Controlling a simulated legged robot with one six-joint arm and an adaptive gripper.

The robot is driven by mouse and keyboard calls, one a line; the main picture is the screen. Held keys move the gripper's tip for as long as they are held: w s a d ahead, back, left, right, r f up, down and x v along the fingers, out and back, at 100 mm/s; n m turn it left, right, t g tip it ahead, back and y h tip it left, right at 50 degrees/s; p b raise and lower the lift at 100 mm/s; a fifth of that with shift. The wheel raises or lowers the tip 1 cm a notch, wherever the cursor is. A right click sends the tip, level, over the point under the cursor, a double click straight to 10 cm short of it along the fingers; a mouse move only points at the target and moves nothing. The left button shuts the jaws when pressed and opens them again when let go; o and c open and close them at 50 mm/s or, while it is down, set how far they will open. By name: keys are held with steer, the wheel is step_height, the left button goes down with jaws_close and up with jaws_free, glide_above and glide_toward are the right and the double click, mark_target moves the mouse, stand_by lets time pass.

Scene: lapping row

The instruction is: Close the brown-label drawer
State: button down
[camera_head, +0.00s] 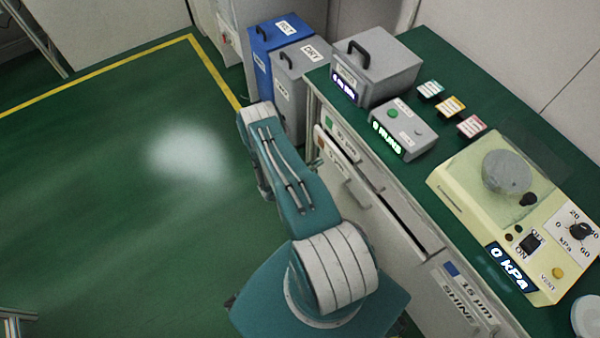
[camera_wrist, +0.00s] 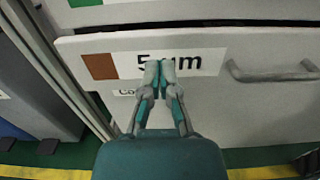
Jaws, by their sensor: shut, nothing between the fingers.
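The brown-label drawer (camera_wrist: 225,95) fills much of the wrist view. Its pale front carries a brown square (camera_wrist: 116,66) beside "5 µm", and a grey bar handle (camera_wrist: 275,75) is at right. Its front appears to stand out from the drawer above. My gripper (camera_wrist: 160,66) is shut and empty, with its fingertips in front of the label; I cannot tell whether they touch it. In the head view the drawer front (camera_head: 352,190) is partly behind my arm, with a dark gap between it and the cabinet.
A green-label drawer (camera_wrist: 95,8) is above. Blue (camera_head: 276,36) and grey (camera_head: 298,62) bins stand beyond the cabinet.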

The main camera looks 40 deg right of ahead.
steer(key=v, duration=0.9)
steer(key=c, duration=0.7)
jaws_free()
steer(key=shift+a, duration=0.3)
steer(key=m+g+y, duration=0.9)
steer(key=m+g, duration=0.1)
steer(key=m, duration=1.5)
glide_toward(353, 196)
steer(key=x, duration=1)
steer(key=shift+w+d+f, duration=0.1)
steer(key=shift+d+f, duration=0.05)
steer(key=shift+f, duration=0.25)
steer(key=shift+c, duration=0.2)
jaws_close()
